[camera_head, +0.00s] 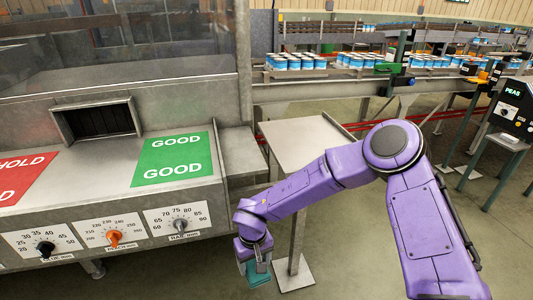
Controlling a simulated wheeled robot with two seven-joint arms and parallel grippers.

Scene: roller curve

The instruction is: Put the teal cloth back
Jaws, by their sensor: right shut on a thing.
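My right gripper (256,260) reaches down and to the left on the purple arm, in front of the machine's right end. It is shut on the teal cloth (259,275), which hangs below the fingers as a small teal patch. Most of the cloth is hidden by the gripper. The cloth is beside the thin post of a small grey stand (303,150); I cannot tell how far apart they are. My left gripper is not in view.
The machine counter (100,210) carries a green GOOD panel (173,160), a red HOLD panel (18,177) and several front dials. The grey stand's top looks bare. A conveyor with several blue and white cans (295,63) runs behind. A PEAS console (510,112) stands right.

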